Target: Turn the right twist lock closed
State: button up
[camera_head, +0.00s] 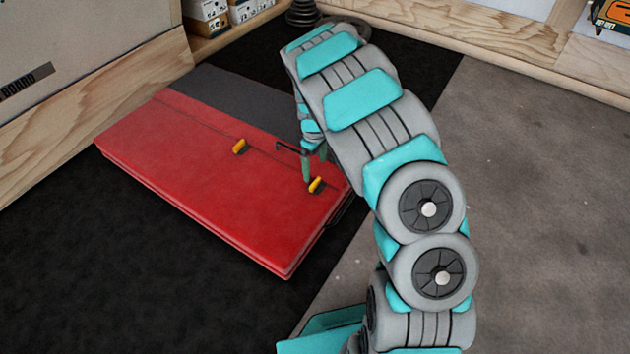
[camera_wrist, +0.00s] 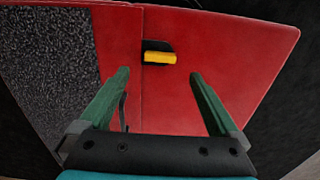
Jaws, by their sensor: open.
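A red pad (camera_head: 190,185) lies flat on the floor with two yellow twist locks on its top. The left twist lock (camera_head: 240,146) sits nearer the pad's middle. The right twist lock (camera_head: 316,185) is close to the pad's right edge. In the wrist view, one yellow lock lever (camera_wrist: 160,57), apparently the right one, lies nearly level across the picture on a small black base. My gripper (camera_head: 307,168) is just above and beside the right lock. In the wrist view, my gripper's green fingers (camera_wrist: 159,74) are open and empty, with the lock beyond and between their tips.
A dark grey strip (camera_head: 232,98) runs along the pad's far side. Wooden walls and boxes (camera_head: 205,10) stand at the back.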

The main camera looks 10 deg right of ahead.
aim_at(315, 183)
notch_tip(315, 183, down, 7)
jog(key=shift+f+b, duration=0.1)
jog(key=shift+b, duration=0.35)
jog(key=shift+c, duration=0.2)
jog(key=c, duration=1.3)
